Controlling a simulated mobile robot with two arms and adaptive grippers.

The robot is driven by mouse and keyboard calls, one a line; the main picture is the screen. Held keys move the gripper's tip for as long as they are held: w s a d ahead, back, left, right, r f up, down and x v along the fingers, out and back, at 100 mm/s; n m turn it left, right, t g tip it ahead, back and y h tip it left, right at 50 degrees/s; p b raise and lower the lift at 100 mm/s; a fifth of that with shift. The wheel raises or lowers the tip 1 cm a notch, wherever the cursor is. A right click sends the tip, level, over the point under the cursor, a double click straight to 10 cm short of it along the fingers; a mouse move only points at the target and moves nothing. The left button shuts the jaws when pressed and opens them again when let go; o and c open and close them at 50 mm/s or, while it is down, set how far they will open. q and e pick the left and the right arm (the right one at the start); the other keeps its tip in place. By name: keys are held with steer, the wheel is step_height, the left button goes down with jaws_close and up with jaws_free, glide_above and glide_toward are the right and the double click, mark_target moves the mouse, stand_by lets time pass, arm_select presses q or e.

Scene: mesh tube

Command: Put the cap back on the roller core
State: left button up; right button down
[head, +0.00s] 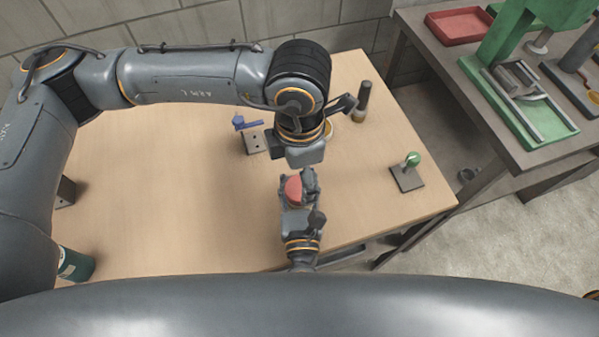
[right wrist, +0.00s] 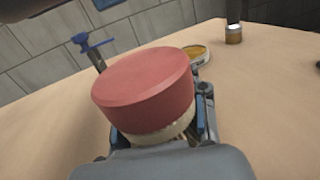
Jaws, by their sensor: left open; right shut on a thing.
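A round red cap (right wrist: 145,82) with a pale ribbed lower part is in my right gripper (right wrist: 160,130), close to the camera in the right wrist view. In the head view the red cap (head: 293,189) shows between the fingers of my right gripper (head: 299,190), above the table's front half. My left gripper (head: 305,152) is just beyond it, pointing down; its fingertips are mostly hidden. I cannot make out the roller core for certain. Whether the pale part belongs to the cap or to another piece I cannot tell.
A blue-handled fixture (head: 253,139), a dark post with an amber base (head: 362,98), a green-knobbed fixture (head: 409,172) and a dark green can (head: 76,265) stand on the wooden table (head: 170,180). A shallow yellow dish (right wrist: 197,54) lies behind the cap. The table's left middle is clear.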

arm_select(q)
steer(key=o, duration=0.5)
step_height(320, 180, up, 12)
stand_by(0.6)
arm_select(e)
steer(key=c, duration=0.7)
jaws_free()
steer(key=shift+o, duration=0.2)
